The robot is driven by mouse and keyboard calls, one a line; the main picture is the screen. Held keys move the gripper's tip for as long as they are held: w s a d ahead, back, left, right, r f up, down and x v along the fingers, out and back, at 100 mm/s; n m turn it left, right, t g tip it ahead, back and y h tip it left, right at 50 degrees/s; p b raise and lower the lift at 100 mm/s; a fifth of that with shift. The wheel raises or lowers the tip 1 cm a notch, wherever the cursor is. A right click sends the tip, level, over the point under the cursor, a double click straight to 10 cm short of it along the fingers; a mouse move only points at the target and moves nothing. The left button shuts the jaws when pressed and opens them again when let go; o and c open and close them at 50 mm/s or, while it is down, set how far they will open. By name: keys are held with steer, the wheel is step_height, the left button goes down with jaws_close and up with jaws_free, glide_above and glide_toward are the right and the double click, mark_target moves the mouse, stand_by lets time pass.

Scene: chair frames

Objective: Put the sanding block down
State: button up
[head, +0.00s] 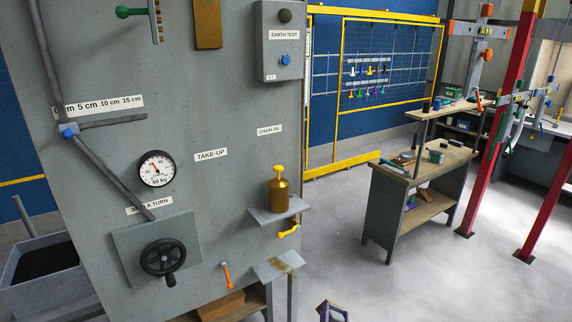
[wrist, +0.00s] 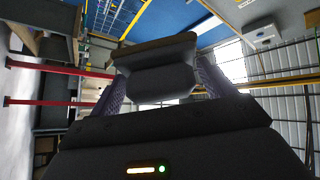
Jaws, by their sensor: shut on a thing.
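The sanding block (wrist: 155,82) is a dark grey block with a brownish strip along its upper edge in the wrist view. My gripper (wrist: 158,76) has its two purple-grey fingers on either side of the block and is shut on it. The block is held up, with no surface seen touching it.
A grey machine panel (head: 215,120) with a gauge, handwheel and small shelf (head: 262,214) holding a brass oil can fills the left. A workbench (head: 455,160) with several small items stands right of centre. Red posts (head: 500,110) stand beyond. The floor (head: 400,290) between is clear.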

steer(key=shift+s+d+f+n+y, duration=0.25)
steer(key=shift+s+f+n+y, duration=0.15)
steer(key=shift+y, duration=0.3)
steer(key=shift+s+d+f+n+y, duration=0.2)
steer(key=shift+s+f+n+y, duration=0.15)
steer(key=shift+s+y, duration=0.25)
steer(key=shift+w, duration=0.1)
